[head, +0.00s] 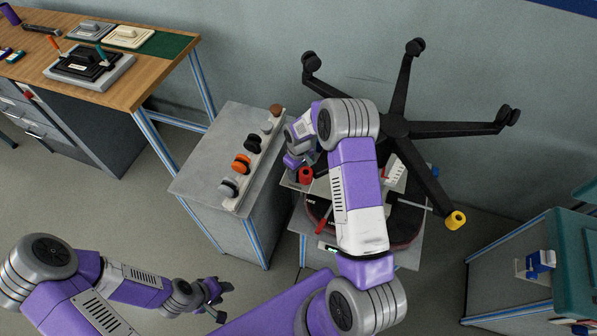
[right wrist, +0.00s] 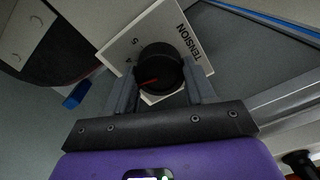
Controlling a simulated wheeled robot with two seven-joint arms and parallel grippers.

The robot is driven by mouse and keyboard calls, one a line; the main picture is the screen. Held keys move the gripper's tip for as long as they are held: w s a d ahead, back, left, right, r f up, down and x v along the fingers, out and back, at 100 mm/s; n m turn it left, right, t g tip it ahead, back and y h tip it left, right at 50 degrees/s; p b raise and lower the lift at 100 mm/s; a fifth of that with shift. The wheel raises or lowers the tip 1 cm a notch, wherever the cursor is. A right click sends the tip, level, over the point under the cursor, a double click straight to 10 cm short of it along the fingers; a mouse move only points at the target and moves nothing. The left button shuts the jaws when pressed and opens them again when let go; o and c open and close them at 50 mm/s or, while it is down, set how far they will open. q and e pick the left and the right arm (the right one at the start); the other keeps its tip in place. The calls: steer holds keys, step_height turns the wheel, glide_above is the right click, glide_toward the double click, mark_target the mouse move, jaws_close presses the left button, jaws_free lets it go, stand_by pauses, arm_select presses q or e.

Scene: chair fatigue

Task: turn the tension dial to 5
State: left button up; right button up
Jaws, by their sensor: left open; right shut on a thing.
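The tension dial (right wrist: 160,68) is a round black knob on a white plate (right wrist: 120,48) marked TENSION. The digits 5 and 4 show to the left of the knob. A red line on the knob points left and slightly down, below the 4; other digits are hidden. My right gripper (right wrist: 160,88) has one finger on each side of the knob and is shut on it. In the head view my right arm hides the dial. My left gripper (head: 222,300) is open and empty over the floor at lower left, away from the chair.
The upturned chair base (head: 396,127) spreads black legs with casters at the back. A grey cabinet (head: 215,180) bears a rack of knobs to its left. A wooden workbench (head: 130,85) stands upper left, and a teal-topped cabinet (head: 570,265) at right.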

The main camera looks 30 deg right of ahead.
steer(key=m, duration=0.6)
steer(key=shift+m+b, duration=0.3)
steer(key=shift+b, duration=0.05)
steer(key=m, duration=0.3)
steer(key=shift+m, duration=1.8)
steer(key=shift+d+p, duration=0.1)
steer(key=shift+p, duration=0.2)
steer(key=o, duration=1)
steer(key=shift+o, duration=0.2)
steer(key=shift+r+p, duration=0.8)
steer(key=shift+r, duration=3.05)
